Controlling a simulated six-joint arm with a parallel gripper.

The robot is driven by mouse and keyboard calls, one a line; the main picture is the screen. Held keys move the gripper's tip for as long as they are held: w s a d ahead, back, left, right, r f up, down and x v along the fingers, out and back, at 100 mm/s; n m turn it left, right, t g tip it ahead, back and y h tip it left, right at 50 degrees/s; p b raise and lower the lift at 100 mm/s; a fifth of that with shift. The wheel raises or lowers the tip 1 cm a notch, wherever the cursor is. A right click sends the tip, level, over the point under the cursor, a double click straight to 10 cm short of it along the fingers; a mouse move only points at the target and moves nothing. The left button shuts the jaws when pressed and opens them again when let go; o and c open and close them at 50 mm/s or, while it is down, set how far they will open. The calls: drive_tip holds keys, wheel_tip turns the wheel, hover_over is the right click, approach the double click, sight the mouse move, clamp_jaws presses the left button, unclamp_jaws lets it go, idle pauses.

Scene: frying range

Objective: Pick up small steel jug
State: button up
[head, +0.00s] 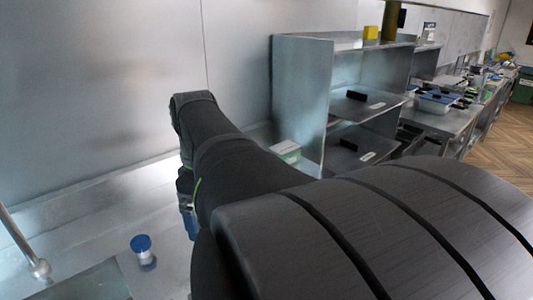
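I cannot make out a small steel jug for certain in the head view. A small pale container with a blue top (141,243) stands upright on the steel counter (85,222) at lower left. My dark arm crosses the middle and lower right and hides much of the counter behind it. My gripper's fingers do not show. A small blue patch (190,224) shows at the arm's left edge; I cannot tell what it is.
A metal rod (22,243) rises at far left. A blue tub (436,103) sits on a farther counter. The counter around the blue-topped container is mostly clear.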

drive_tip(key=shift+d+f+n, duration=0.15)
drive_tip(key=shift+f+n, duration=0.6)
drive_tip(key=shift+f, duration=2.55)
drive_tip(key=shift+d+f+n, duration=0.15)
drive_tip(key=shift+f+n, duration=0.65)
drive_tip(key=shift+f, duration=2.45)
drive_tip(key=shift+d+f+n, duration=0.15)
drive_tip(key=shift+f+n, duration=0.6)
drive_tip(key=shift+f, duration=2.55)
drive_tip(key=c, duration=1.2)
drive_tip(key=shift+c, duration=0.6)
drive_tip(key=shift+r, duration=0.15)
